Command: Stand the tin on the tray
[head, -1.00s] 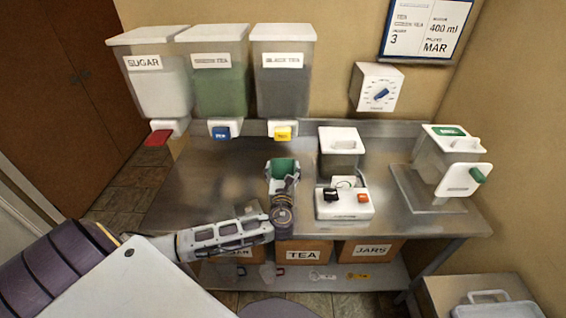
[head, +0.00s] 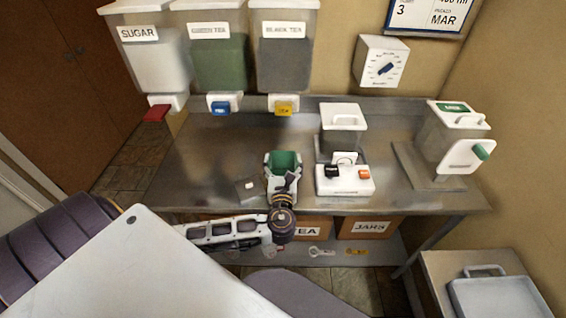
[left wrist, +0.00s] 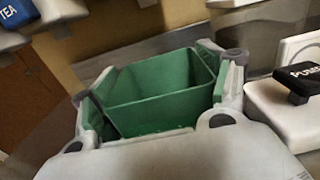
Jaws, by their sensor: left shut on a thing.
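The tin (head: 284,158) is a green, open-topped square container. My left gripper (head: 282,172) is shut on it, with a finger on each side, over the front middle of the metal bench. In the left wrist view the tin (left wrist: 160,92) is upright between the fingers and its inside looks empty. I cannot tell whether its base touches the bench. A pale shallow tray-like piece with a handle (head: 495,297) is at the lower right. My right gripper is not in view.
A white device with black and orange buttons (head: 345,181) stands just right of the tin. A small dark grey block (head: 246,194) lies left of it. Three dispensers, including black tea (head: 284,60), hang behind. The bench's left part (head: 205,155) is clear.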

